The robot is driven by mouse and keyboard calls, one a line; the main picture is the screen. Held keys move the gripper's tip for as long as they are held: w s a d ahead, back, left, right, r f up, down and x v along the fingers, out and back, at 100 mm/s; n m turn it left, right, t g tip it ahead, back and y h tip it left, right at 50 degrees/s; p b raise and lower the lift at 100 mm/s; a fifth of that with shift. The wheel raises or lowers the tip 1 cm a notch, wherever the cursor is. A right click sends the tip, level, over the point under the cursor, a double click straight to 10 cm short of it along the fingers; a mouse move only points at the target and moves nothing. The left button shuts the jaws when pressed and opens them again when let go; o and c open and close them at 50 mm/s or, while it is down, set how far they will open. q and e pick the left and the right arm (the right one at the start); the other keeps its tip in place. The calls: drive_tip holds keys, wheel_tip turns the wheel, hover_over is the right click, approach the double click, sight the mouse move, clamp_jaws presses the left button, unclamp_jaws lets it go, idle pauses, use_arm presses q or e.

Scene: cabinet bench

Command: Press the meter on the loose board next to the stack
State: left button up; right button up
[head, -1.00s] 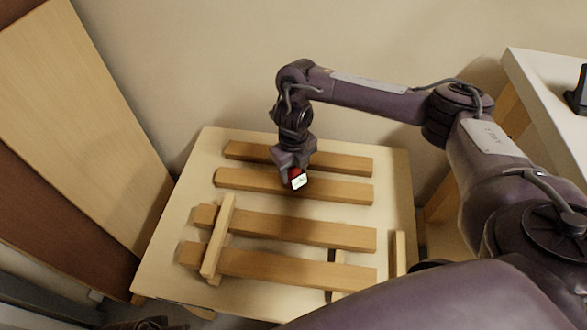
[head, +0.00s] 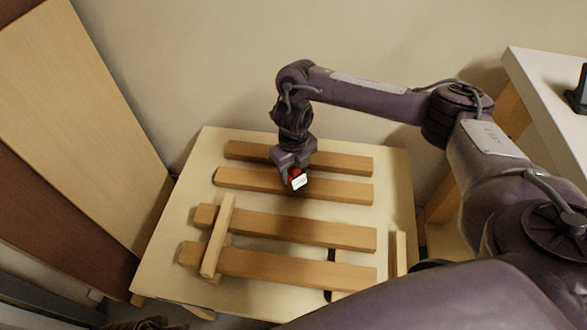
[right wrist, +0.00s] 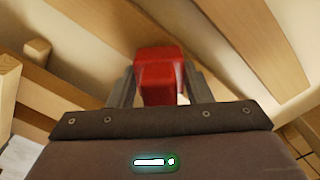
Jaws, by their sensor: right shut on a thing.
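My right gripper (head: 294,172) points down over the table and is shut on a small red meter with a white face (head: 298,181). In the right wrist view the red meter (right wrist: 160,72) sits between the two fingers. The meter is at the loose board (head: 330,190) that is second from the back; I cannot tell whether it touches the wood. The stack stands in front, with long boards (head: 310,233) and a short crosspiece (head: 218,235) lying across them at the left. My left gripper is not in view.
Another loose board (head: 340,162) lies at the back of the pale table (head: 165,245). A short upright-looking piece (head: 399,253) is at the table's right. A tall wooden panel (head: 75,100) is at the left, and a white surface (head: 540,100) at the right.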

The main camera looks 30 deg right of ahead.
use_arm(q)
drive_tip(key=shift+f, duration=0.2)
use_arm(e)
drive_tip(key=shift+f, duration=0.35)
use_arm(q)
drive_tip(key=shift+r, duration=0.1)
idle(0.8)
